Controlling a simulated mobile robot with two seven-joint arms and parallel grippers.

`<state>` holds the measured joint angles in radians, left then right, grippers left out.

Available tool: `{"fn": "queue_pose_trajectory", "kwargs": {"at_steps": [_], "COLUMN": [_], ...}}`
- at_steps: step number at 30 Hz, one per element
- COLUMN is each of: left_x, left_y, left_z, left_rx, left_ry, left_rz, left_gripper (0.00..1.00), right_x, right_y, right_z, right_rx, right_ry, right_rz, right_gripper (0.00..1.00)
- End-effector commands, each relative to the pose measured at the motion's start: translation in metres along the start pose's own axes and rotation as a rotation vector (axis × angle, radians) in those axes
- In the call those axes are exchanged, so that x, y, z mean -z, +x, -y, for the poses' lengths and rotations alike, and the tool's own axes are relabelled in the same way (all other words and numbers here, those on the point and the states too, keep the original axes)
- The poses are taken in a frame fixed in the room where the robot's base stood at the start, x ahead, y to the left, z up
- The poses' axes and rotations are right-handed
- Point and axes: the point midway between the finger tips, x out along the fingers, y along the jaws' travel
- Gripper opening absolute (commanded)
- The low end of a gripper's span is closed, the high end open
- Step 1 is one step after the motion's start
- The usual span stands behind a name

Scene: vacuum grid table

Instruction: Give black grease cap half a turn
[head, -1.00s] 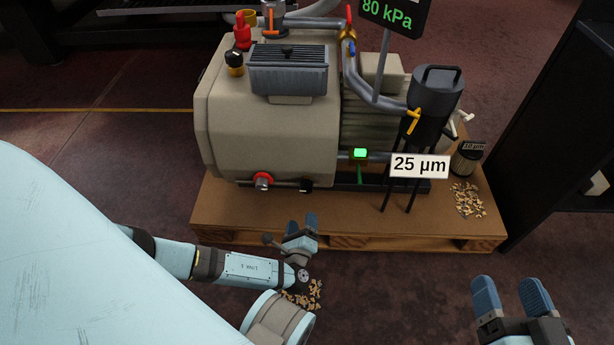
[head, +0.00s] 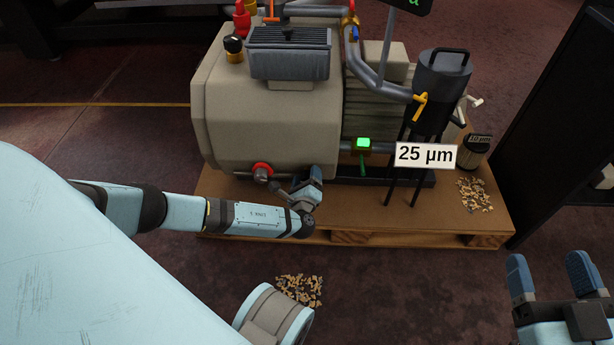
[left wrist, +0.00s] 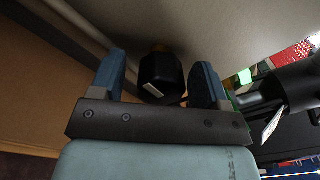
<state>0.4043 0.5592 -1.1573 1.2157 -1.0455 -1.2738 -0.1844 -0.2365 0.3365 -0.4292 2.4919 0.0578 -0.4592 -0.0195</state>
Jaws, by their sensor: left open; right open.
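The black grease cap (left wrist: 160,76), with a white mark on its face, shows in the left wrist view on the side of the pale machine, with a brassy part behind it. My left gripper (left wrist: 162,62) is open, with one blue finger on each side of the cap; I cannot tell whether either touches it. In the head view my left gripper (head: 308,181) is low at the machine's front, right of the red-ringed fitting (head: 262,171), and hides the cap. My right gripper (head: 549,262) is open and empty at the lower right, away from the machine.
The beige pump (head: 262,125) stands on a wooden pallet (head: 350,215). A dark filter canister (head: 441,75) on thin legs and a 25 µm sign (head: 426,155) stand to the right. Another black cap (head: 233,45) sits higher on the pump. Wood chips (head: 299,290) lie on the floor.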

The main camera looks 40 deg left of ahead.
Motion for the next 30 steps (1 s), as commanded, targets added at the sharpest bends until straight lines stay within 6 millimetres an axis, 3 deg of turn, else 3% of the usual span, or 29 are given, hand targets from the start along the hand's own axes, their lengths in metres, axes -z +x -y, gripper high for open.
{"fn": "queue_pose_trajectory", "kwargs": {"at_steps": [4, 11, 20, 30], "left_x": [-0.0002, -0.0001, -0.0007, -0.0029], "left_y": [-0.0001, -0.0003, -0.0008, -0.0011], "left_z": [0.0001, 0.0001, 0.0007, 0.0034], "left_rx": [0.0, 0.0, -0.001, -0.007], "left_ry": [0.0, 0.0, 0.027, 0.227], "left_rz": [0.0, 0.0, -0.001, -0.006], "left_gripper": [0.69, 0.2, 0.2, 0.2], "right_x": [0.0007, 0.0001, 0.0031, 0.0062], "right_y": [-0.0011, -0.0018, -0.0005, -0.0036], "right_z": [-0.0001, 0.0, 0.0, 0.0078], "right_rx": [0.003, 0.004, 0.003, 0.011], "right_ry": [-0.005, -0.005, 0.009, 0.135], "right_rz": [0.001, 0.004, 0.008, 0.078], "right_gripper": [0.69, 0.69, 0.69, 0.69]}}
